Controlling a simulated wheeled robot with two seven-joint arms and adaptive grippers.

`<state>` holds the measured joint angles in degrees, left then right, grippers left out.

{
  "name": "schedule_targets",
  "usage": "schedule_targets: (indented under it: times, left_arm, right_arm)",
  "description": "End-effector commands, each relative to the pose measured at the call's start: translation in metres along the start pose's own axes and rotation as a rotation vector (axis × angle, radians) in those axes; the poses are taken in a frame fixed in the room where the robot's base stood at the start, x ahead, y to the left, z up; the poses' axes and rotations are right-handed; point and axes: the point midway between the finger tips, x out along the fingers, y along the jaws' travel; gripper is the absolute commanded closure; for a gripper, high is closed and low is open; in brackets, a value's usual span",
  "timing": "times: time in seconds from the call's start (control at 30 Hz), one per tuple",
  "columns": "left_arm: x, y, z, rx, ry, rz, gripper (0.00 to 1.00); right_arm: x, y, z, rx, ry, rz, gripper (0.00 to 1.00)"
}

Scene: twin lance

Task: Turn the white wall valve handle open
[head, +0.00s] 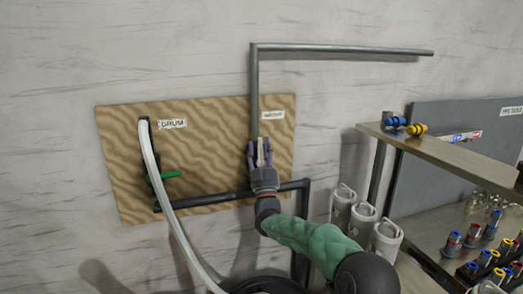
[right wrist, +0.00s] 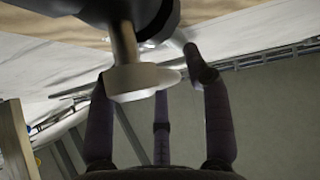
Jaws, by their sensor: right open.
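The white valve handle (head: 260,152) is on the right side of the wood-grain wall board, below a small label. My right gripper (head: 260,158) is at it, with fingers on either side, partly hiding it and the valve body. In the right wrist view, a pale handle end on a stem (right wrist: 140,82) lies between the open purple fingers of my right gripper (right wrist: 158,90). A gap shows beside the right finger; contact at the left finger is unclear. My left gripper is out of view.
A green handle (head: 170,175) and white hose (head: 165,195) are on the board (head: 215,140) at left. Dark pipes (head: 340,48) run above and below the valve. White canisters (head: 363,220) and a shelf (head: 440,151) with fittings stand at right.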

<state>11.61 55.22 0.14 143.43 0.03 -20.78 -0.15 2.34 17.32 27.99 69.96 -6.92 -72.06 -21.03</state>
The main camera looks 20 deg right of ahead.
Motion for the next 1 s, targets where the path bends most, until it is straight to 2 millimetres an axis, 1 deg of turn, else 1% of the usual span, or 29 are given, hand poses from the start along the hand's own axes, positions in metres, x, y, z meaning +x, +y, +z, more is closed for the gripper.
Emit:
schedule_targets:
  times: [0.07, 0.17, 0.27, 0.5, 0.7, 0.83, 1.0]
  left_arm:
    - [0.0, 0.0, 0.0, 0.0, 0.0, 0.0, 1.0]
    - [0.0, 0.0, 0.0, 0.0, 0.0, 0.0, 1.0]
    - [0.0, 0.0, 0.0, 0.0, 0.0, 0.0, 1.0]
    - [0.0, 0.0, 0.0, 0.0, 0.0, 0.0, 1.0]
    - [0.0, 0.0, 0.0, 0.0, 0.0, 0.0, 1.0]
    - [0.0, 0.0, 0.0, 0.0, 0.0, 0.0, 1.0]
    - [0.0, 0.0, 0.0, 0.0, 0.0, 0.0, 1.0]
  right_arm:
    - [-0.003, 0.0, 0.0, 0.0, 0.0, 0.0, 0.5]
    - [-0.013, 0.0, 0.001, 0.0, -0.003, -0.001, 0.5]
    - [-0.029, 0.0, 0.0, 0.001, -0.003, -0.001, 0.5]
    - [-0.077, 0.0, 0.001, 0.0, -0.004, -0.001, 0.5]
    - [-0.107, 0.0, 0.001, -0.001, -0.003, -0.001, 0.5]
    - [-0.117, 0.0, 0.0, -0.001, -0.001, 0.0, 0.5]
    - [-0.121, 0.0, 0.001, -0.001, -0.002, -0.001, 0.5]
